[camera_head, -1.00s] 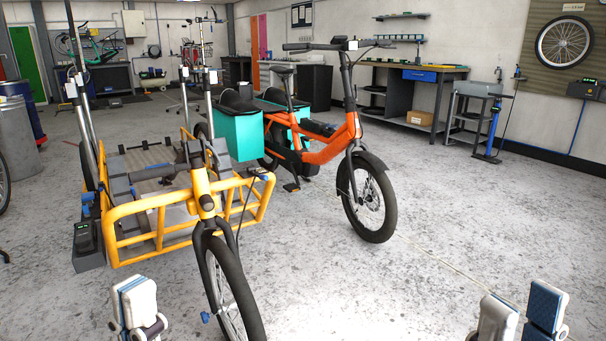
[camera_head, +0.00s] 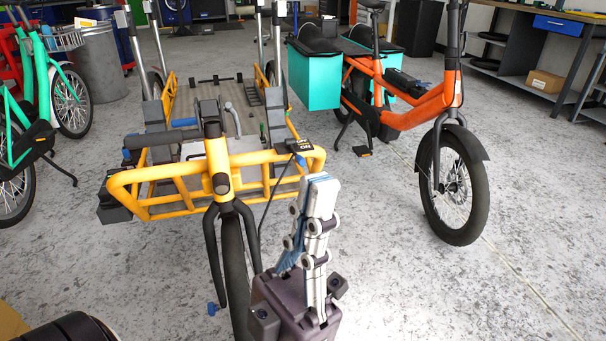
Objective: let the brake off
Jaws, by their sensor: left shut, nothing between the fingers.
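The yellow cargo bike (camera_head: 145,184) stands with its front rack and front wheel towards me. A small black box with white lettering (camera_head: 294,146) sits on the right end of the rack's top rail. A small blue lever (camera_head: 301,160) shows at the box, and a dark cable runs down from there. This looks like the brake control; I cannot tell its setting. My left gripper (camera_head: 321,184) is shut and empty, fingers pointing up, just below and right of the lever in the picture. I cannot tell whether it touches the rack.
An orange bike (camera_head: 437,103) with teal boxes (camera_head: 314,80) stands to the right. Green bikes (camera_head: 40,75) and a grey barrel (camera_head: 98,60) are at the left. A workbench (camera_head: 560,45) is at the back right. The floor at the front right is clear.

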